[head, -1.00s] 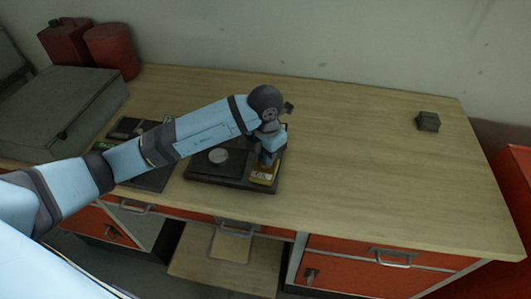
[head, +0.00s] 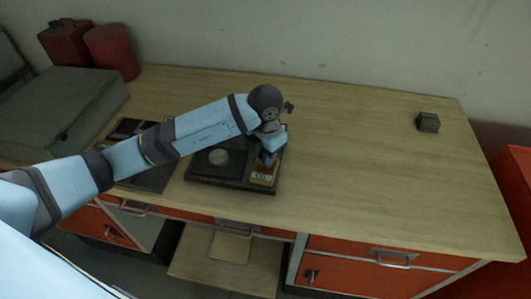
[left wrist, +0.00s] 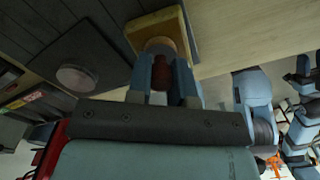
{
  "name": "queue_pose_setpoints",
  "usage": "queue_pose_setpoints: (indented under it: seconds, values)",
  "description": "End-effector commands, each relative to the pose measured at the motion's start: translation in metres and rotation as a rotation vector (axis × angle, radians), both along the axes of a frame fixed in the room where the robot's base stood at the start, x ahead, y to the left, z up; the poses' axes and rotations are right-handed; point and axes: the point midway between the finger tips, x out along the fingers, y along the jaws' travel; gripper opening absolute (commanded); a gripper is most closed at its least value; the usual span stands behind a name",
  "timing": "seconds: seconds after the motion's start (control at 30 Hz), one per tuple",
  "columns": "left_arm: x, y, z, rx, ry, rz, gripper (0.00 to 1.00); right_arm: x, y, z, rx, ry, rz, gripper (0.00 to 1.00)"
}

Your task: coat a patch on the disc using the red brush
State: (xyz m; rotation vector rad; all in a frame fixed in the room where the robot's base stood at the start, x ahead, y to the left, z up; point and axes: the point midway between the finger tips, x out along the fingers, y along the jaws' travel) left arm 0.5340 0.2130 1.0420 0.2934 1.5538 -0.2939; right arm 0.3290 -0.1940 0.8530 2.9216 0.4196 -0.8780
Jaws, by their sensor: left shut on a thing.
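My left gripper (head: 268,160) is over the right end of a dark tray (head: 230,183) on the workbench. In the left wrist view its two blue fingers (left wrist: 168,80) are shut on the dark red handle of the red brush (left wrist: 162,80). The brush points at a yellow block (left wrist: 150,27) with a round tan part; the block also shows in the head view (head: 263,176). The gripper hides the brush tip, and I cannot tell whether it touches. The round grey disc (head: 219,157) lies on the tray, left of the gripper. It also shows in the left wrist view (left wrist: 80,77).
Left of the tray lies another dark tray (head: 155,179), partly under my left arm. A grey case (head: 60,110) and red cans (head: 110,50) stand at the far left. A small dark block (head: 428,122) sits at the right. The bench's middle and right are mostly clear.

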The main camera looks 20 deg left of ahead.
Motion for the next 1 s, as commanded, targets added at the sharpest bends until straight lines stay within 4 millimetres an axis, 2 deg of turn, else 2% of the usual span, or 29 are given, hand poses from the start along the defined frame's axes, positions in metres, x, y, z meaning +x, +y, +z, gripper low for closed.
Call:
queue_pose_setpoints:
  seconds: [0.1, 0.7, 1.0]
  values:
    - [0.001, 0.000, 0.013, 0.000, -0.002, 0.000, 0.01, 0.000, 0.000, 0.008, 0.000, 0.000, 0.000, 0.43]
    - [0.001, 0.000, 0.062, 0.000, -0.003, 0.001, 0.01, 0.000, 0.001, 0.034, 0.000, 0.001, 0.001, 0.43]
    - [0.001, 0.000, 0.064, 0.000, -0.002, 0.000, 0.01, -0.001, 0.001, 0.034, 0.000, 0.001, 0.001, 0.43]
